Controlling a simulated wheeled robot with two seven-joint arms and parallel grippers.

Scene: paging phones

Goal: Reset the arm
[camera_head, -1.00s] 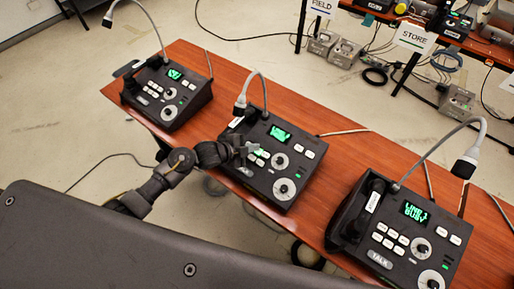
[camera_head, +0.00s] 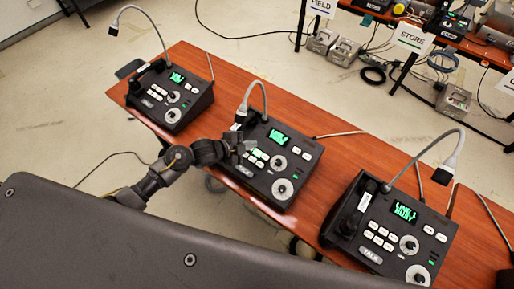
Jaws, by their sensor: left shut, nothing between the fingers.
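My left gripper (camera_head: 240,146) is shut and empty. It is over the left part of the middle paging phone (camera_head: 270,158), in front of some of its buttons; whether it touches the phone I cannot tell. The middle phone has a green lit screen, white buttons, two round dials and a gooseneck microphone. A left phone (camera_head: 170,97) of the same kind stands farther back on the table. A right phone (camera_head: 390,232) stands nearer, with its handset (camera_head: 355,212) on its left side and a green screen that reads "LINE 1 BUSY". My right gripper is not in view.
The phones stand on a long wooden table (camera_head: 215,70). Gooseneck microphones (camera_head: 257,88) rise above them, and cables run off the back. Behind are shelves with FIELD and STORE signs (camera_head: 412,38) and grey boxes on the floor (camera_head: 343,51). Bare tabletop shows between the phones.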

